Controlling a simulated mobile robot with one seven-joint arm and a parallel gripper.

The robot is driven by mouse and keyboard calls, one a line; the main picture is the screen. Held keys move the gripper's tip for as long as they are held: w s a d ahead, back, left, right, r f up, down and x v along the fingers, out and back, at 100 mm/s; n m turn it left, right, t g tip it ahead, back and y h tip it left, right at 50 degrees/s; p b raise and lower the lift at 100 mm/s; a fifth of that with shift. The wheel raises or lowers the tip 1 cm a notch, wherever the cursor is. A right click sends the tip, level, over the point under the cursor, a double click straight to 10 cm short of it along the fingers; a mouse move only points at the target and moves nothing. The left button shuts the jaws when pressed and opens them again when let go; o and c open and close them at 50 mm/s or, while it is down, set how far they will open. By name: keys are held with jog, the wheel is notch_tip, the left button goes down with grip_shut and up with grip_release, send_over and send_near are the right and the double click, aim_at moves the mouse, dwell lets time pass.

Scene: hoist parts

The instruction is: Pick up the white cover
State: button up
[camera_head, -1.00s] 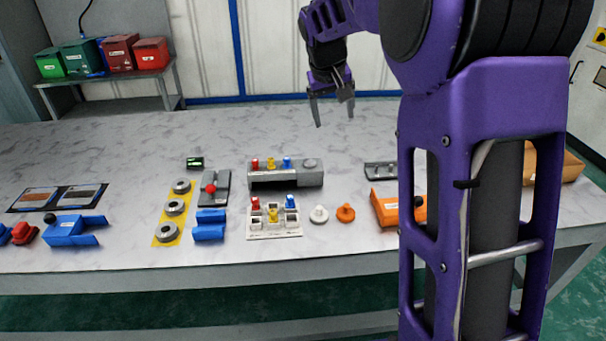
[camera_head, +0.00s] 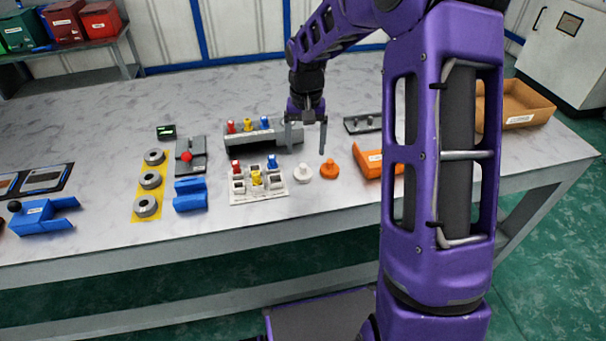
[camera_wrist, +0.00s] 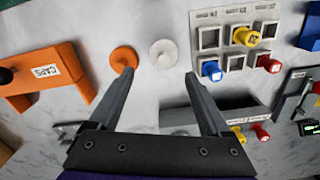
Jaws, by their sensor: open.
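The white cover (camera_head: 303,172) is a small round piece with a knob on top, lying on the table between the tray with coloured plugs and the orange cover (camera_head: 329,170). The orange cover (camera_wrist: 123,59) is just past the left fingertip. My gripper (camera_head: 306,151) is open and empty, pointing down above the table near the two covers. It also shows in the wrist view (camera_wrist: 160,75).
A white tray (camera_head: 243,199) with several sockets and coloured plugs stands left of the covers. A grey block (camera_head: 290,136) is behind. An orange holder (camera_head: 368,161) labelled CAPS in the wrist view (camera_wrist: 60,85) stands to the right. Bare table lies in front of the covers.

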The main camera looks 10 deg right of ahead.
aim_at(303, 165)
jog(key=shift+s+a+f+b, duration=0.2)
jog(key=shift+f+b, duration=0.1)
jog(key=shift+f, duration=1.45)
jog(key=shift+s+a+f+b, duration=0.15)
jog(key=shift+f+b, duration=0.1)
jog(key=shift+f, duration=1.45)
jog(key=shift+w, duration=0.1)
jog(key=c, duration=1.1)
